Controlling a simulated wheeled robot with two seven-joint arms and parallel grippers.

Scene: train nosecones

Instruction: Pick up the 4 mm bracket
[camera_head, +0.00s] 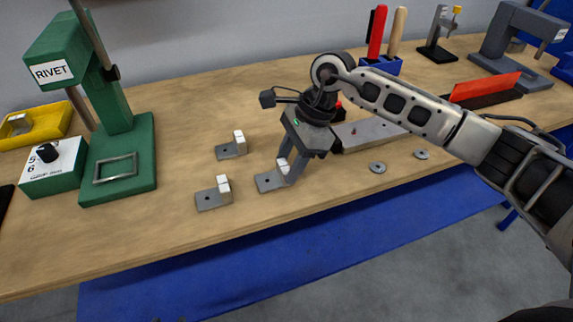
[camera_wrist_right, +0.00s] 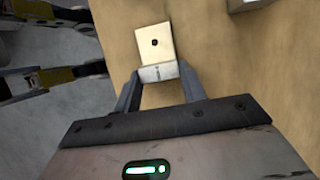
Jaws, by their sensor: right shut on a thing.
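Three small grey L-shaped brackets with white upright tabs are on the bench. One bracket (camera_head: 267,183) is at my right gripper (camera_head: 286,170), which points down with its fingers shut on the white tab. The right wrist view shows this bracket's flat plate with one dark hole (camera_wrist_right: 154,42) and its tab between the fingers (camera_wrist_right: 159,72). A mark on the tab is too small to read. The second bracket (camera_head: 212,197) lies just left of it, and the third bracket (camera_head: 231,150) lies behind. I cannot tell their sizes apart. My left gripper is not clearly seen.
A green rivet press (camera_head: 117,160) and a numbered box (camera_head: 55,170) stand at the left. A grey metal bar (camera_head: 365,133) lies behind my right gripper. Two washers (camera_head: 377,168) lie to its right. The bench's front edge is close. Bare wood lies at the front left.

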